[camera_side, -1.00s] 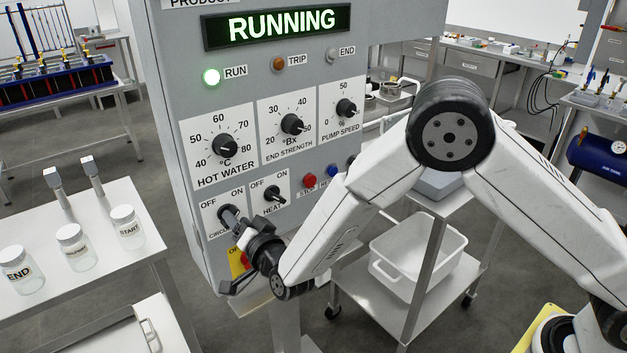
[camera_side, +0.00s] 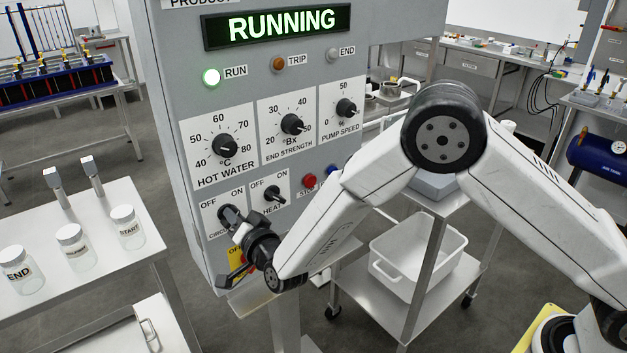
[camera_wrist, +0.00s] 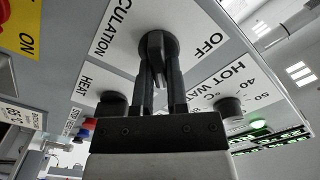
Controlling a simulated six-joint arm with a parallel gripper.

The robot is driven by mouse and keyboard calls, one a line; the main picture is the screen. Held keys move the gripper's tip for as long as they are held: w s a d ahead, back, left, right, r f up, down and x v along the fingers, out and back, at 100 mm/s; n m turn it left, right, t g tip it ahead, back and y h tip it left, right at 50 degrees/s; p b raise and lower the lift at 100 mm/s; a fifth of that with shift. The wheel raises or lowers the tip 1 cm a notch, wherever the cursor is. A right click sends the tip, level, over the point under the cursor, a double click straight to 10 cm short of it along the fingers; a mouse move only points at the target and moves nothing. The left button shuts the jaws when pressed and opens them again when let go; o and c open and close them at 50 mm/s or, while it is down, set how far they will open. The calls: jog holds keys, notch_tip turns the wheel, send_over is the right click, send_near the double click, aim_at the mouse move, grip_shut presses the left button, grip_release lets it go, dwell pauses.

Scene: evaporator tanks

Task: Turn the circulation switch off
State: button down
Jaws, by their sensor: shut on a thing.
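The circulation switch (camera_side: 227,214) is a black knob on a white plate at the lower left of the grey control panel, with OFF at its left and ON at its right. My gripper (camera_side: 238,230) is at this knob, its body below and in front of it. In the wrist view my gripper (camera_wrist: 162,88) has one dark finger on each side of the knob's grip (camera_wrist: 156,55), shut on it. The OFF print (camera_wrist: 210,43) shows to the upper right there. My gripper partly covers the plate, and I cannot tell which mark the knob points to.
The heat switch (camera_side: 273,194) is close to the right. The hot water dial (camera_side: 225,146) is above. A yellow plate (camera_side: 237,254) is just below, partly hidden by my gripper. The display (camera_side: 277,25) reads RUNNING and the green RUN lamp (camera_side: 211,77) is lit.

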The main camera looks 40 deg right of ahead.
jog(key=shift+n, duration=0.4)
jog(key=n, duration=1.1)
jog(key=a+n, duration=0.1)
jog(key=n, duration=0.5)
dwell(0.4)
jog(key=c, duration=0.6)
grip_release()
jog(key=shift+c, duration=0.2)
jog(key=shift+s, duration=0.1)
